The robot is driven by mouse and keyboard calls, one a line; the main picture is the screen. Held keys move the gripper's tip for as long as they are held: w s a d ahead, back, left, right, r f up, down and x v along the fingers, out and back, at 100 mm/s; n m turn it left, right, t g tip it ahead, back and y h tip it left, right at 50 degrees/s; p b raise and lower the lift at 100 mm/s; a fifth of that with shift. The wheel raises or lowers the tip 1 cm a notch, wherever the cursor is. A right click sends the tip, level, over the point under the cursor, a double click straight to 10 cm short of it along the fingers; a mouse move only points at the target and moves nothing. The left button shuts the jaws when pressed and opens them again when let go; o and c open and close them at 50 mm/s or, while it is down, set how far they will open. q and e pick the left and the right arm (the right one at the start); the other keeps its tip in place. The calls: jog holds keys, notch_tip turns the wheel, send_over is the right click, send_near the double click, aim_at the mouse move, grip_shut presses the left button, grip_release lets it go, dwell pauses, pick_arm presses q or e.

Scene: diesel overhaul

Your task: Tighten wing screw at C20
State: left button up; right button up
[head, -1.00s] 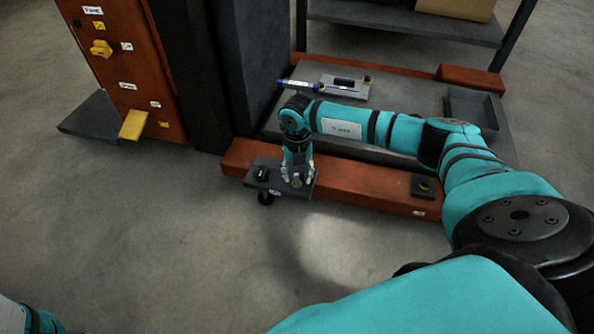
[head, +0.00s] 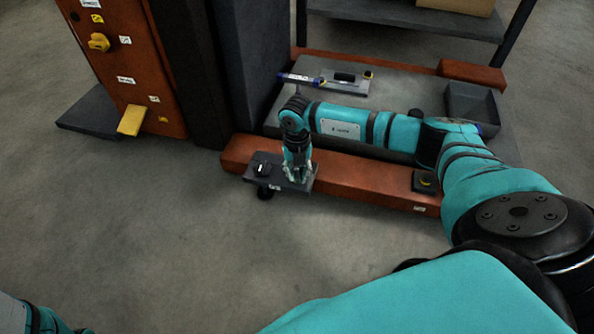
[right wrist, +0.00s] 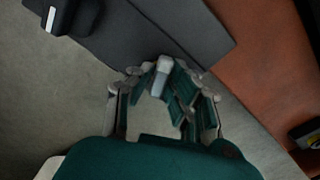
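A dark grey plate (head: 252,177) sticks out from the front orange beam. It carries a small label (head: 274,187) too small to read. My right gripper (head: 297,180) points down at the right part of this plate. In the right wrist view its fingers (right wrist: 160,72) are drawn in around a small pale grey piece, which looks like the wing screw (right wrist: 162,76), at the plate's edge. The fingers hide most of the screw in the head view. My left gripper is out of view; only a bit of teal arm shows at the lower left.
A black knob (head: 262,169) stands on the plate left of my gripper; it also shows in the right wrist view (right wrist: 75,15). The orange beam (head: 350,185) runs behind, with a dark block (head: 425,181) on it. A grey tray (head: 472,108) lies behind my right arm.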

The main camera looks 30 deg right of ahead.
grip_shut()
jog(key=m+p, duration=0.1)
jog(key=p, duration=0.1)
jog(key=m+p, duration=0.2)
jog(key=shift+s+r+m, duration=0.1)
jog(key=shift+r+m, duration=0.2)
jog(key=shift+f+m+p, duration=0.15)
jog(key=shift+m+p, duration=0.2)
jog(key=shift+m, duration=0.05)
jog(key=shift+f, duration=0.15)
jog(key=shift+m, duration=0.3)
